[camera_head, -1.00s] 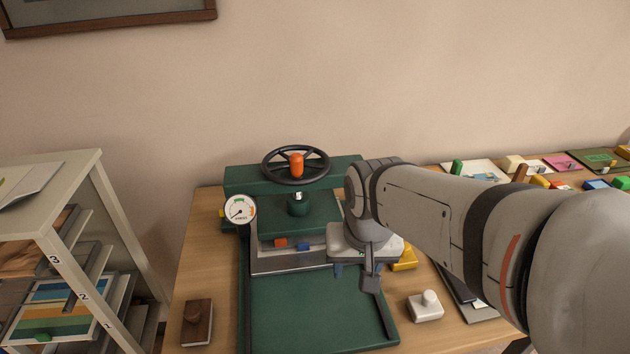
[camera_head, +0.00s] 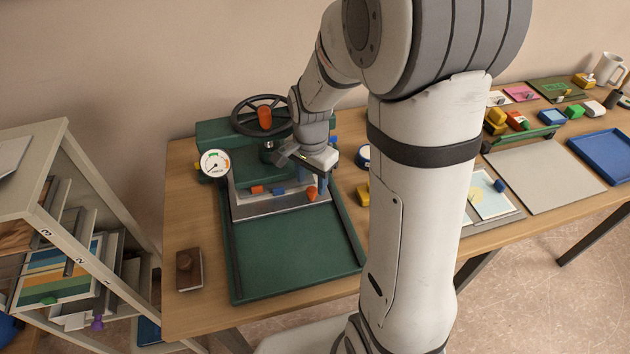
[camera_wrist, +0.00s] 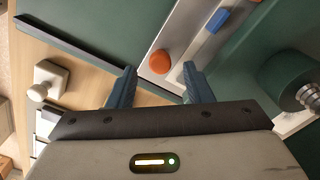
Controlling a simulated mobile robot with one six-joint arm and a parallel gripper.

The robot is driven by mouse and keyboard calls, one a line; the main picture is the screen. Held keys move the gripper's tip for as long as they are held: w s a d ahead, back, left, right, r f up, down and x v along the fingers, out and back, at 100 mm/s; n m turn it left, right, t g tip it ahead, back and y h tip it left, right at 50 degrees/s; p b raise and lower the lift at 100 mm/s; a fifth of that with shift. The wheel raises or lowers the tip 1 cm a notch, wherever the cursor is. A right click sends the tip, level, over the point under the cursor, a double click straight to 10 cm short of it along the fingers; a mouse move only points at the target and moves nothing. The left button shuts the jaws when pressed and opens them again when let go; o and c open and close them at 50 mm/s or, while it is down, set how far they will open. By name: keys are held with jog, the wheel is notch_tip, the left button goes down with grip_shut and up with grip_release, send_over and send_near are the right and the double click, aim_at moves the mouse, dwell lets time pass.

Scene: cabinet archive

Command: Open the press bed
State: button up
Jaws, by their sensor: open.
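The green press has a bed (camera_head: 295,250) with dark side rails, extending toward the front of the table. A silver metal plate (camera_head: 262,208) lies across the bed under the press head. My gripper (camera_head: 314,182) is open, above the plate's right end. In the wrist view the orange-red knob (camera_wrist: 161,62) lies between and just beyond my open fingertips (camera_wrist: 160,76); contact cannot be told. The black handwheel (camera_head: 263,116) with an orange hub stands above.
A round gauge (camera_head: 215,164) is at the press's left. A brown block (camera_head: 189,270) lies on the table left of the bed. A shelf unit (camera_head: 60,200) stands at far left. A white knobbed block (camera_wrist: 48,80) is right of the press. My arm hides the table's middle.

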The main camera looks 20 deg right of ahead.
jog(key=shift+f, duration=1.25)
grip_shut()
